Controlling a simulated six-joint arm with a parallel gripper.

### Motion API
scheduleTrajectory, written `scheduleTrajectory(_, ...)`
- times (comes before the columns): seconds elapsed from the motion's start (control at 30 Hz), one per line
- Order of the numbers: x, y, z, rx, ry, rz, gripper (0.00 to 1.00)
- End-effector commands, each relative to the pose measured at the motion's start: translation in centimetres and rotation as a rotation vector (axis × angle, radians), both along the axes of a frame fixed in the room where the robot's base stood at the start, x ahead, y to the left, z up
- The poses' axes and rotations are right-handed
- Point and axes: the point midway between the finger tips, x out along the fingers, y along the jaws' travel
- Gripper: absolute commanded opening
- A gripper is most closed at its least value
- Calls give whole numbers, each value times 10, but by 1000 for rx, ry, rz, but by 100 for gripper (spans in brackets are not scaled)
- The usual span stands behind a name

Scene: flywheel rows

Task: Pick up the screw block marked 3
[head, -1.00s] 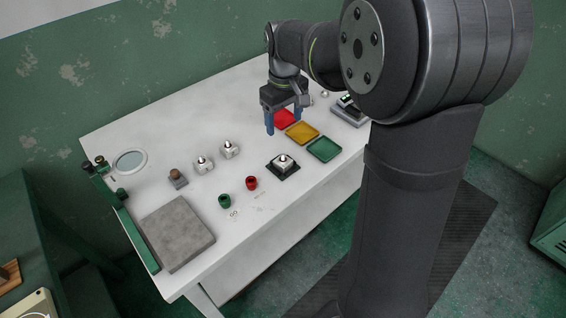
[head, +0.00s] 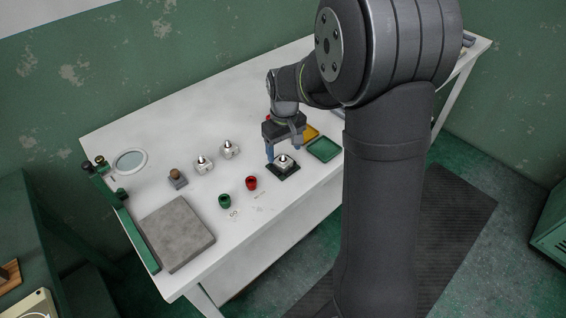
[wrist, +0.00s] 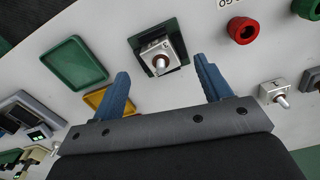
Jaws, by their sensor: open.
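A pale metal block with a screw on top (head: 284,161) sits upright on a dark square base (head: 285,176) near the table's front edge. In the wrist view this block (wrist: 157,50) has a dark mark on its face that looks like a 3, and its base (wrist: 179,31) shows dark green around it. My gripper (head: 281,150) is open just above and behind the block. In the wrist view my blue fingers (wrist: 163,86) are spread wide, with the block ahead of the gap between them. Nothing is between the fingers.
Two similar screw blocks (head: 203,166) (head: 229,150) and a knobbed block (head: 177,180) stand to the left. A red cup (head: 251,183) and green cup (head: 225,201) are at the front. Green (head: 324,149) and yellow (head: 309,133) trays lie right. A grey slab (head: 176,236) lies at left front.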

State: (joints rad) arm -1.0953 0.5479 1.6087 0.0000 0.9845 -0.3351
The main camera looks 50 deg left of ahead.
Motion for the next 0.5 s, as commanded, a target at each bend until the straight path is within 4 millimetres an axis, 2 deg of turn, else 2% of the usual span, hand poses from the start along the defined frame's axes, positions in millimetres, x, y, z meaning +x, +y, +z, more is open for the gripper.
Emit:
scheduleTrajectory(0.23,1,6,-36,-3,1,0,71)
scheduleTrajectory(0.33,2,6,-43,-2,1,0,71)
scheduleTrajectory(0.5,2,6,-44,-1,0,0,71)
